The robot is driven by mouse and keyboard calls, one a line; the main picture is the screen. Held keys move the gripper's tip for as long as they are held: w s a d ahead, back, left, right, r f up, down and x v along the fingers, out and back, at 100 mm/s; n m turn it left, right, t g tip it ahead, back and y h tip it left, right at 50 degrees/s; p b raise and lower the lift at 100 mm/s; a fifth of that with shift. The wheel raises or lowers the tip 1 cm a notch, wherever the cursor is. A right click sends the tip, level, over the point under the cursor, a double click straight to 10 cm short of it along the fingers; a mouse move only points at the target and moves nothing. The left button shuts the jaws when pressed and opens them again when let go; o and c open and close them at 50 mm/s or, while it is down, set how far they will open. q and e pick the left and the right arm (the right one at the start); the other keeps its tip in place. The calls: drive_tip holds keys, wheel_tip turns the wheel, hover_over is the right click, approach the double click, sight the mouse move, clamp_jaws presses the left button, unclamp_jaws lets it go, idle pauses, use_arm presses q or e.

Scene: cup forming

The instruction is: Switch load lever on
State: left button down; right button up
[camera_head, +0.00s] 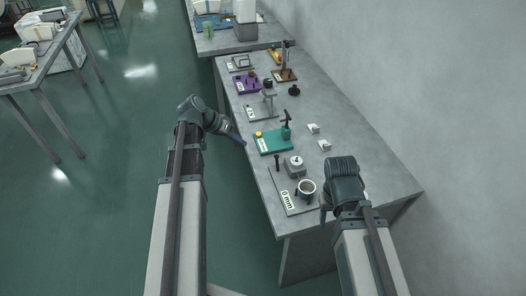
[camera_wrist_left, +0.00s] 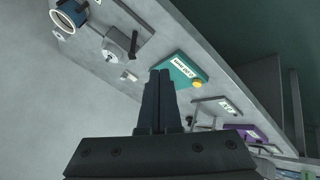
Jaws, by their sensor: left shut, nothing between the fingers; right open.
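A teal station (camera_head: 270,146) sits on the long grey table, with a yellow knob (camera_head: 258,134) and a teal post carrying a dark lever (camera_head: 286,121). I cannot tell for sure which part is the load lever. In the left wrist view, the teal plate (camera_wrist_left: 186,73) bears a white label too small to read surely, and the yellow knob (camera_wrist_left: 197,84) is at its corner. My left gripper (camera_head: 242,142) is shut and empty at the table's left edge, beside the teal station; its closed fingers (camera_wrist_left: 161,73) show below the plate. My right gripper (camera_head: 324,218) is open near the cup station.
A purple station (camera_head: 245,88) stands farther back. Open floor lies left of the table.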

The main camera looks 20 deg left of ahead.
sight(277, 163)
use_arm(q)
drive_tip(key=b+x, duration=0.8)
drive_tip(key=x, duration=0.2)
drive_tip(key=shift+a+f, duration=0.15)
drive_tip(key=shift+f, duration=0.05)
drive_tip(key=d, duration=0.1)
drive_tip(key=d+r, duration=0.1)
drive_tip(key=d, duration=0.1)
drive_tip(key=shift+p, duration=0.4)
drive_tip(key=shift+d+r, duration=0.1)
drive_tip(key=shift+d, duration=0.4)
drive_tip(key=shift+w, duration=0.15)
